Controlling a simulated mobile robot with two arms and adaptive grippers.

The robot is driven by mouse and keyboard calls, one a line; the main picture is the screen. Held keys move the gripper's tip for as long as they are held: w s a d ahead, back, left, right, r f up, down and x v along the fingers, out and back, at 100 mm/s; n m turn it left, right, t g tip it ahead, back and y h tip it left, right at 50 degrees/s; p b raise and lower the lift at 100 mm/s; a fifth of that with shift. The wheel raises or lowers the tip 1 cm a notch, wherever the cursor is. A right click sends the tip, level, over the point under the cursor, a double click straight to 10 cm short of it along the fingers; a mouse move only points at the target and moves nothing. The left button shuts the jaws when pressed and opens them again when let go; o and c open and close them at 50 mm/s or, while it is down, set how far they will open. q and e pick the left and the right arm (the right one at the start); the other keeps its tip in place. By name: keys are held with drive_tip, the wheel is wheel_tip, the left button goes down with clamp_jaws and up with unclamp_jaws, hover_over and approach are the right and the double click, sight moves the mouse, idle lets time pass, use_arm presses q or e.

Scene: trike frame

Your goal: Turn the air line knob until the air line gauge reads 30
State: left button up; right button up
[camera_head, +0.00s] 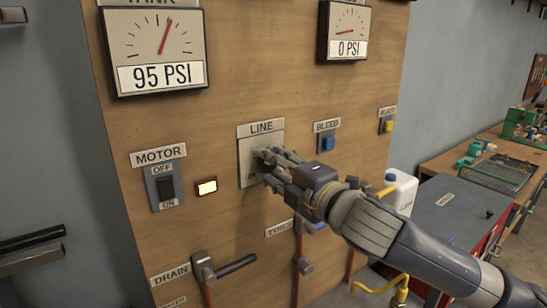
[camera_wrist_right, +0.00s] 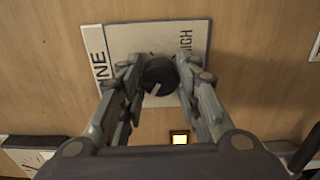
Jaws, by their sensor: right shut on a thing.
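The air line knob (camera_wrist_right: 160,76) is a round black knob with a pale pointer mark, on a light plate (camera_wrist_right: 148,38) labelled LINE. In the wrist view my right gripper (camera_wrist_right: 161,68) has one finger on each side of the knob, shut on it. In the head view the right gripper (camera_head: 264,162) reaches in from the right and hides the knob in front of the LINE plate (camera_head: 247,148). A gauge (camera_head: 347,30) at the top right reads 0 PSI; its label is cut off by the frame edge. My left gripper is not in view.
The TANK gauge (camera_head: 157,50) reads 95 PSI. On the wooden panel are a MOTOR switch (camera_head: 165,187), a lit indicator (camera_head: 206,187), a blue BLEED button (camera_head: 328,143), a yellow button (camera_head: 388,126) and a DRAIN lever (camera_head: 235,265). A workbench (camera_head: 490,155) stands at right.

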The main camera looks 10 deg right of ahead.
drive_tip(key=shift+n+p, duration=0.45)
drive_tip(key=shift+n, duration=0.35)
drive_tip(key=o, duration=1.1)
drive_tip(key=shift+c, duration=0.2)
drive_tip(key=shift+s, duration=0.1)
drive_tip(key=v, duration=0.7)
drive_tip(key=shift+s, duration=0.15)
drive_tip(key=shift+f, duration=0.1)
